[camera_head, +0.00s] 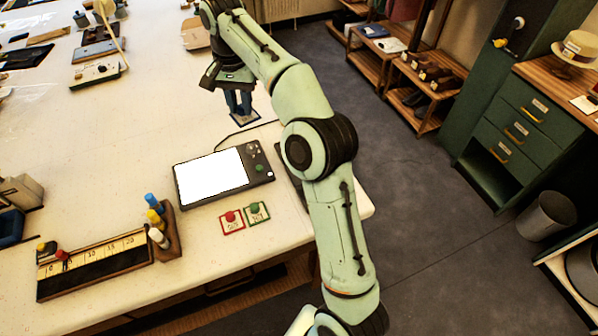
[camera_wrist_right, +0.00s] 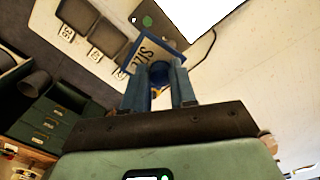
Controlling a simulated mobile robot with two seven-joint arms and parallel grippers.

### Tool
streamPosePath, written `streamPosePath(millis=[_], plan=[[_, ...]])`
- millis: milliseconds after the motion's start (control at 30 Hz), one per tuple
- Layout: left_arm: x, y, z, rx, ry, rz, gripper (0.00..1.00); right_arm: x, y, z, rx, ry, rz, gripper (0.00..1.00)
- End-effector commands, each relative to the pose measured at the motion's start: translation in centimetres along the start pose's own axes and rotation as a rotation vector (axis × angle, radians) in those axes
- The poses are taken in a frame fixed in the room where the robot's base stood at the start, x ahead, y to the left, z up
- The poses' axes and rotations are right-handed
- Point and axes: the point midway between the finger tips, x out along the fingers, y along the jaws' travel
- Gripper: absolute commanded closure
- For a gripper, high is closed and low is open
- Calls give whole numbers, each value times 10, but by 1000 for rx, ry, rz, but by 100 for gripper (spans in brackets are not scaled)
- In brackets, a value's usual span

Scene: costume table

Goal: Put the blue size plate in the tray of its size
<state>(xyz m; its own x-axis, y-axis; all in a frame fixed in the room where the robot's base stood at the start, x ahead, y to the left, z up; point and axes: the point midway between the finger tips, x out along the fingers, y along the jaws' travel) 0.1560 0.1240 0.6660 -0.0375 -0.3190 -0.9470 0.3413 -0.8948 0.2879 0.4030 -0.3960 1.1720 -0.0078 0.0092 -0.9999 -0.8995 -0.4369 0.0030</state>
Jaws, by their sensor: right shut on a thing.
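My right gripper (camera_head: 239,104) is shut on the blue size plate (camera_head: 245,117) and holds it by its blue knob over the white table's right part. In the right wrist view, the fingers (camera_wrist_right: 160,88) grip the knob, and the blue-framed pale plate (camera_wrist_right: 146,51) with dark lettering shows beyond them. Three dark trays in a row, the middle one (camera_wrist_right: 108,38) among them, show at the upper left of that view, each with a small label too small to read surely. In the head view my right arm hides most of the trays. My left gripper is not in view.
A dark device with a white screen (camera_head: 211,177) lies on the table. Red (camera_head: 232,228) and green (camera_head: 258,218) knobbed plates lie in front of it. A numbered ruler board (camera_head: 95,265) and wooden peg holder (camera_head: 171,230) stand at the front left. Floor lies beyond the right edge.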

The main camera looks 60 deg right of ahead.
Motion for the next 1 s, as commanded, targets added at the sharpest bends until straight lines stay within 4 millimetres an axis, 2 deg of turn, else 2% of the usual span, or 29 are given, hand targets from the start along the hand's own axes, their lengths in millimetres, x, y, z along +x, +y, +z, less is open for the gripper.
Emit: streamPosePath(millis=[33,100,200,333,467,533,800,1000], plan=[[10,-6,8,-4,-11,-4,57,6,30,-6,43,0,6,100],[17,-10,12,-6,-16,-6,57,8,60,-11,90,2,4,100],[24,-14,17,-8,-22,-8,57,9,96,-14,146,4,1,100],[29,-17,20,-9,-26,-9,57,9,126,-14,197,7,-2,100],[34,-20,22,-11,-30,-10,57,16,139,-13,218,9,-3,100],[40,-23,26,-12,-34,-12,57,28,141,-13,220,8,-1,100],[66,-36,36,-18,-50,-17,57,101,140,-13,219,6,-1,100],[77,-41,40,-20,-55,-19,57,146,140,-14,219,7,-2,100]])
